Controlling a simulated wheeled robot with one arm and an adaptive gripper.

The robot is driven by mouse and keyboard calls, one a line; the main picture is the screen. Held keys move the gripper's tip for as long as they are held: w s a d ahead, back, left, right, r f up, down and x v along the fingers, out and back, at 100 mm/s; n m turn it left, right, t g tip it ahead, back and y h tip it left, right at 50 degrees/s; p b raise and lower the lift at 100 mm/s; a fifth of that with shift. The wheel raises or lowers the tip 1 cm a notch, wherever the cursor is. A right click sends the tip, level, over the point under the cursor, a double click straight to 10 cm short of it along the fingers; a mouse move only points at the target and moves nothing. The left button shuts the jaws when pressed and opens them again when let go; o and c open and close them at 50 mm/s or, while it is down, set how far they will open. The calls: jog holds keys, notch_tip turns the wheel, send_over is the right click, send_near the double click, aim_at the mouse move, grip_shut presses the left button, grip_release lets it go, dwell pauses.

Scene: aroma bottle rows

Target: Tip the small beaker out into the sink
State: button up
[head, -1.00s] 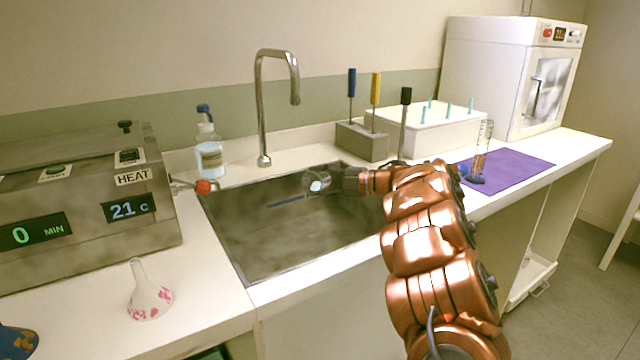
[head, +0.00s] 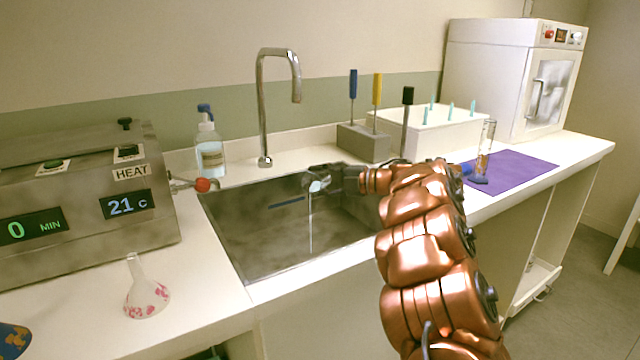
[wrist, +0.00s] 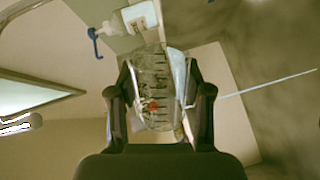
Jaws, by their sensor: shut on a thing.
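My gripper (head: 322,182) is above the sink (head: 245,228), toward its back right part. It is shut on the small beaker (wrist: 155,90), a clear glass vessel with dark markings that sits between both fingers in the wrist view. The beaker is tilted over, and a thin pale stream (head: 311,225) falls from it into the basin. In the wrist view the stream (wrist: 270,84) runs out to the right of the beaker. In the head view the beaker is mostly hidden by my gripper.
A tall faucet (head: 263,110) stands behind the sink. A wash bottle (head: 210,155) and a heater box with a red-knobbed tap (head: 202,185) are left. A tool block (head: 362,142) stands behind right. A measuring cylinder (head: 484,150) stands on the purple mat (head: 520,172).

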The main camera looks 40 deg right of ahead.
jog(key=shift+s+a+r+n+b, duration=0.2)
jog(key=shift+n+b, duration=0.3)
jog(key=shift+b, duration=0.75)
jog(key=shift+s+a+r+n+h+b, duration=0.15)
jog(key=shift+r+n+b, duration=0.35)
jog(key=shift+b, duration=0.7)
jog(key=shift+a+r+n+h+b, duration=0.15)
jog(key=shift+n+h+b, duration=0.1)
jog(key=shift+n+b, duration=0.7)
dwell(1.3)
jog(key=shift+d+m+p, duration=0.1)
jog(key=shift+m+p, duration=0.55)
jog(key=shift+p, duration=0.4)
jog(key=p, duration=0.2)
jog(key=m+p, duration=0.1)
jog(key=shift+w+d+f+p, duration=0.2)
jog(key=shift+f+p, duration=0.15)
jog(key=shift+f, duration=0.05)
jog(key=shift+f+m, duration=0.2)
jog(key=shift+m, duration=0.1)
jog(key=shift+r+p, duration=0.2)
jog(key=shift+p, duration=0.25)
jog(key=shift+d+p, duration=0.1)
jog(key=shift+p, duration=0.35)
jog(key=shift+m+y+p, duration=0.4)
jog(key=shift+p, duration=0.25)
